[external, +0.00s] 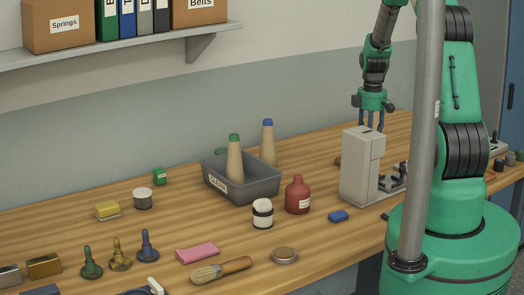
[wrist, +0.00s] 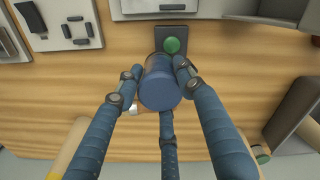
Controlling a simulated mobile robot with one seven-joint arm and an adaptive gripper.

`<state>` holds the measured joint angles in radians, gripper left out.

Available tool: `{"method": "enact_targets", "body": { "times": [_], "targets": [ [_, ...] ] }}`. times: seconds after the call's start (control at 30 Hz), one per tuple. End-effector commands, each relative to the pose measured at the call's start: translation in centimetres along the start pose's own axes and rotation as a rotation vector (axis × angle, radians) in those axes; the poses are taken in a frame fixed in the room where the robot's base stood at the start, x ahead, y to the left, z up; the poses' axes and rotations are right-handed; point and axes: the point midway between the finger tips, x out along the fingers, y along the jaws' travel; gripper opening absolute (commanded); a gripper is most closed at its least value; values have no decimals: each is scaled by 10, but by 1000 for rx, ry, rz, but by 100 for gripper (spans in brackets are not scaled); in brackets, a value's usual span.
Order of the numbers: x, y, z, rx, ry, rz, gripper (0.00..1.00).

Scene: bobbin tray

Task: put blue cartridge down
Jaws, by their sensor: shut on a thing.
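The blue cartridge (wrist: 159,94) is a short blue cylinder, seen end-on in the wrist view. The fingers of my gripper (wrist: 157,74) are closed around its sides and hold it. In the external view my gripper (external: 370,121) points down just behind the top of a tall grey machine (external: 358,168). The machine hides the fingertips and the cartridge there. Beyond the cartridge in the wrist view is a dark square plate with a green round piece (wrist: 172,45). I cannot tell how high the cartridge is above the wooden bench (wrist: 60,100).
A grey bin (external: 262,186) holds a tan cone with a green tip (external: 234,160); a blue-tipped cone (external: 267,143) stands at it. A grey tray with dark parts (wrist: 67,25) lies upper left in the wrist view.

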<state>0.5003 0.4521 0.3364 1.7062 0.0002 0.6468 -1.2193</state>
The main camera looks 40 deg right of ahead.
Motion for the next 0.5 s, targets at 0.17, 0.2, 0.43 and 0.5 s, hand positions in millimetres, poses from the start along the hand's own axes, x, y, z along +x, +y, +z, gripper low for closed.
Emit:
{"method": "enact_targets", "body": {
  "times": [0.17,0.2,0.43,0.5],
  "targets": [
    [-7,-23,-60,-153,0,0,7],
    [-8,-29,-73,-186,0,0,7],
    [-15,-66,-141,-376,0,0,7],
    [-17,-78,-161,-434,0,0,7]
  ]
}}
